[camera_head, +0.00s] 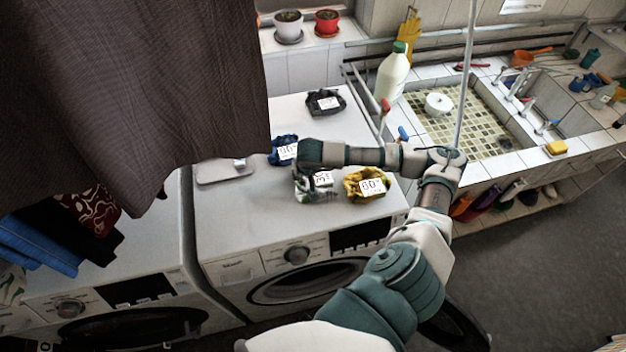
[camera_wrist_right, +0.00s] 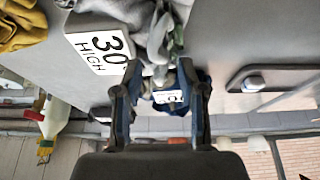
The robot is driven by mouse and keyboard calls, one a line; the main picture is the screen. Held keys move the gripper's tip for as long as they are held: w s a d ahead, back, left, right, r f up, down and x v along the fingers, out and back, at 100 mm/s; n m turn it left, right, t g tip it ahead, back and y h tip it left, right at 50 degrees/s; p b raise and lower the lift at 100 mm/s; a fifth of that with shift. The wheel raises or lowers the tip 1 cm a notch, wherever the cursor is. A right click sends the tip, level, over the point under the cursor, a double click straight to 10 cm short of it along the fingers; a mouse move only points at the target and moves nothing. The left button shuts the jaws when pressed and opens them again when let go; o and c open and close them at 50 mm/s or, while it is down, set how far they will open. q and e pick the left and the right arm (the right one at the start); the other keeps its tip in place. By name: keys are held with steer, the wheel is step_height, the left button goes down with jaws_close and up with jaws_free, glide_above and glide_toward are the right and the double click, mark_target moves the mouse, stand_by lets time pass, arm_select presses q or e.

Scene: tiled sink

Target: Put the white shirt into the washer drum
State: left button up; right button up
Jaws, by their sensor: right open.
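The white shirt (camera_head: 316,190) is a crumpled white-grey bundle with a white label on top of the right washer (camera_head: 240,225). In the right wrist view the shirt (camera_wrist_right: 155,22) lies just beyond the fingertips, beside a label reading 30 HIGH. My right gripper (camera_wrist_right: 160,75) is open, its fingers at the near edge of the shirt; I cannot tell whether they touch it. In the head view the right gripper (camera_head: 304,170) is over the bundle and partly hides it. The washer drum opening (camera_head: 305,284) is a dark round in the washer's front. My left gripper is not in view.
Blue (camera_head: 283,150), black (camera_head: 326,102) and yellow (camera_head: 367,185) labelled bundles lie around the shirt. A white bottle (camera_head: 392,75) stands behind at the sink edge (camera_head: 420,82). Dark hanging cloth (camera_head: 130,80) blocks the upper left. A second washer (camera_head: 120,270) stands at left.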

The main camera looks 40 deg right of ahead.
jaws_close()
stand_by(0.4)
steer(key=shift+r, duration=0.1)
